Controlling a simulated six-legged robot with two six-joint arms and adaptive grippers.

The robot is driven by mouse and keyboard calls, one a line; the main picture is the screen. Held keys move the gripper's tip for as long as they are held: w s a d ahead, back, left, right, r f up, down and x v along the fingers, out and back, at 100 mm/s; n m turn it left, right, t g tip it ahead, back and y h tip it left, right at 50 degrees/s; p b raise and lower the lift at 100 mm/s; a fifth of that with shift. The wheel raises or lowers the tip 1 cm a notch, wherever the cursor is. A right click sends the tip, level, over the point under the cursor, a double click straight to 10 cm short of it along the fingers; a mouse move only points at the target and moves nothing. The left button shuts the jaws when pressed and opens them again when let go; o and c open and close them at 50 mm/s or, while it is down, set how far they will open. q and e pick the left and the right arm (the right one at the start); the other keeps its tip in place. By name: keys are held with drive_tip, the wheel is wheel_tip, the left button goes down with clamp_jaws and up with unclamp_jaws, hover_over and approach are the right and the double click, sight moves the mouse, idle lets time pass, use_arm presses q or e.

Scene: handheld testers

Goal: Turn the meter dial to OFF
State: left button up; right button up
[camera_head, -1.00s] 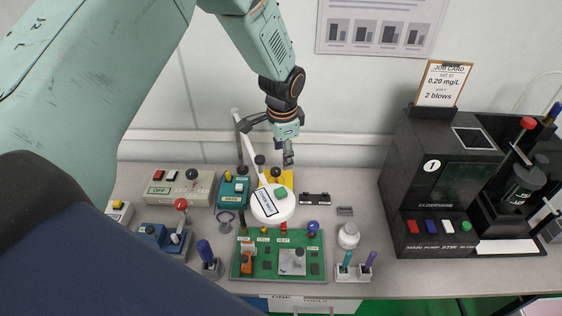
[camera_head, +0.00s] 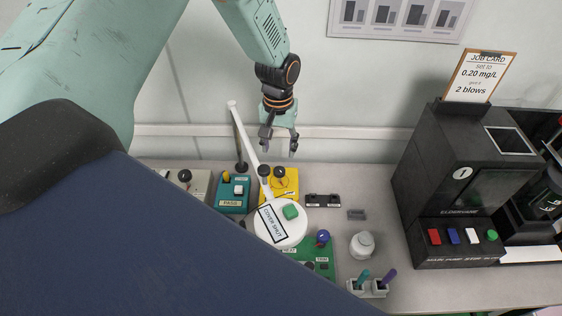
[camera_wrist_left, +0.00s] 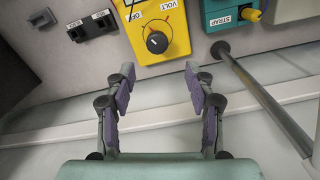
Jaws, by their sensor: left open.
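The yellow meter (camera_head: 291,184) stands on the bench below my left gripper in the head view, partly behind the white lamp arm and its round head. In the left wrist view the meter (camera_wrist_left: 176,48) is at the top centre, with a round black dial (camera_wrist_left: 157,42) that has a pale pointer mark. VOLT and OFF labels sit around the dial; the exact setting is hard to read. My left gripper (camera_head: 279,150) is open and empty above and behind the meter. Its fingers (camera_wrist_left: 160,88) are apart in the wrist view, with the dial beyond the gap. My right gripper is not seen.
A white round lamp head (camera_head: 277,228) marked COVER SHUT overhangs the bench. A teal tester (camera_head: 234,193) stands left of the meter; black clips (camera_head: 322,201) lie right. A dark machine (camera_head: 455,190) fills the right. My blue body and arm hide the left bench.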

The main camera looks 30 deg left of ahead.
sight(279, 170)
use_arm(q)
drive_tip(key=f, duration=0.1)
drive_tip(key=s+d+f, duration=0.1)
drive_tip(key=f, duration=0.1)
drive_tip(key=shift+s, duration=0.1)
drive_tip(key=f, duration=0.3)
drive_tip(key=shift+w+a+f, duration=0.2)
drive_tip(key=shift+f, duration=0.1)
drive_tip(key=shift+w+f, duration=0.15)
drive_tip(key=shift+f, duration=0.3)
drive_tip(key=shift+s+d+r, duration=0.2)
drive_tip(key=shift+s+r, duration=0.1)
drive_tip(key=shift+r, duration=0.05)
drive_tip(key=shift+c, duration=0.2)
drive_tip(key=shift+w+a+f, duration=0.25)
drive_tip(key=shift+w+f, duration=0.05)
drive_tip(key=c, duration=0.6)
drive_tip(key=shift+s+d+r, duration=0.1)
drive_tip(key=shift+s, duration=0.05)
clamp_jaws()
